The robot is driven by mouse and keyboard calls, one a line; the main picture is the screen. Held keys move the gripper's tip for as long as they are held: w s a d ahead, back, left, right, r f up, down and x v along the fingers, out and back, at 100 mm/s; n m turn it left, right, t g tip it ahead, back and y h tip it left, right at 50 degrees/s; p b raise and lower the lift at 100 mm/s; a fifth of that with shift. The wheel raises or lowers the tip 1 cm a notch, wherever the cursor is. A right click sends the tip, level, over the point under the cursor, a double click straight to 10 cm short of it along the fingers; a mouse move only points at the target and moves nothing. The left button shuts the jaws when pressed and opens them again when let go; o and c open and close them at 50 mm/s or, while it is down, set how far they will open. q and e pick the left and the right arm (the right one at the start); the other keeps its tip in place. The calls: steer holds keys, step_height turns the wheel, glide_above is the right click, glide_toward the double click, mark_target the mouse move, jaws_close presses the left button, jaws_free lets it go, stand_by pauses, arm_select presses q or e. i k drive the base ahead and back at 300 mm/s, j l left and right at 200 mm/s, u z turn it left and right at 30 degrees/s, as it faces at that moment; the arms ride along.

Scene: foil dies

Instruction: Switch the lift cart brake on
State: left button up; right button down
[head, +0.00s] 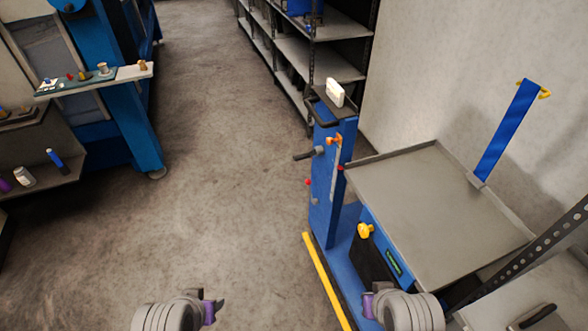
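The lift cart stands right of centre in the head view, with a blue column (322,205), a grey platform (430,205) and a blue base with a yellow edge strip (326,283). On the column are a black-handled crank (304,155), an orange knob (331,141) and a small red knob (308,182). A yellow knob (365,231) sits low under the platform's near-left side. I cannot tell which control is the brake, or its setting. My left gripper (213,308) is over the floor at bottom centre-left. My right gripper (370,304) is beside the cart base. Both fingertips are too unclear to judge.
A white object (335,92) sits on the black tray atop the column. A blue upright post (507,132) stands at the platform's far right corner. Dark shelving (318,60) stands behind. A blue machine with small shelves (130,125) is at left. The floor between is clear.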

mark_target(307, 182)
steer(key=i+j, duration=0.75)
steer(key=i+z, duration=0.05)
steer(key=i, duration=0.1)
